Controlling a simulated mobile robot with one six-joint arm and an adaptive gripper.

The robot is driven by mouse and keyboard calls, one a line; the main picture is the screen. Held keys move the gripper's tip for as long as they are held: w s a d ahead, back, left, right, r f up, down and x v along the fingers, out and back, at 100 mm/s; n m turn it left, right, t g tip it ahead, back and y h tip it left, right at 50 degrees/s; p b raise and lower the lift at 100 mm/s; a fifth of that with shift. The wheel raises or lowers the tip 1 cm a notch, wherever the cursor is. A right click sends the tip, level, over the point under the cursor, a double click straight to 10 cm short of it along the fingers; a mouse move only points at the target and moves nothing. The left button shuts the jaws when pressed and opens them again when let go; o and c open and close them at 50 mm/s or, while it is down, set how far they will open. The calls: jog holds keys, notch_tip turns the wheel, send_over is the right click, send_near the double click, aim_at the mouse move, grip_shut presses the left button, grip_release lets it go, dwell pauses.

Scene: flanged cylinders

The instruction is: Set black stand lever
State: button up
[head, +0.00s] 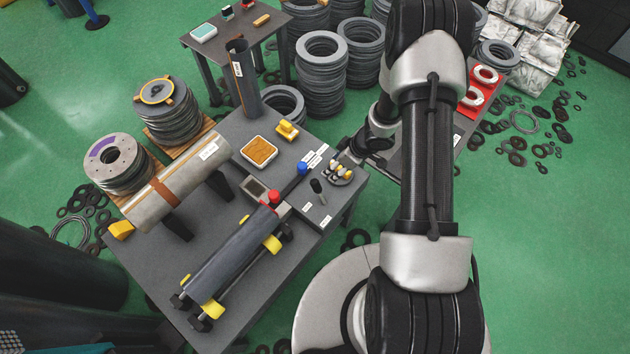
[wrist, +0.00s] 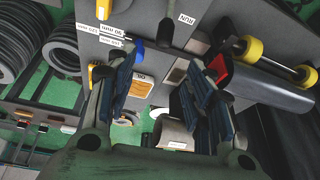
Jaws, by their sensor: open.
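The black stand lever (head: 317,187) is a small black handle standing up from the table's right part, between the blue knob (head: 303,168) and white labels. In the wrist view I cannot clearly pick out the lever; the blue knob (wrist: 137,44) shows near the left finger and a label reading RUN (wrist: 187,19) lies at the top. My gripper (wrist: 164,64) is open, with two blue-padded fingers apart and nothing visible held between them. In the head view my gripper is at the table's right edge, right of the lever, partly hidden by my arm.
A dark cylinder (head: 232,250) lies on yellow rollers beside a red knob (head: 274,198). A grey cylinder (head: 180,187) lies on supports behind. Stacked rings (head: 321,75) stand behind the table.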

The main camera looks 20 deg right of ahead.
aim_at(318, 183)
jog(key=b+x, duration=0.2)
jog(key=x, duration=0.4)
jog(key=b+x, duration=0.2)
jog(key=x, duration=0.4)
jog(key=b+x, duration=0.2)
jog(key=x, duration=0.4)
jog(key=shift+s+a, duration=0.2)
jog(key=shift+s, duration=0.1)
jog(key=shift+c, duration=0.6)
grip_shut()
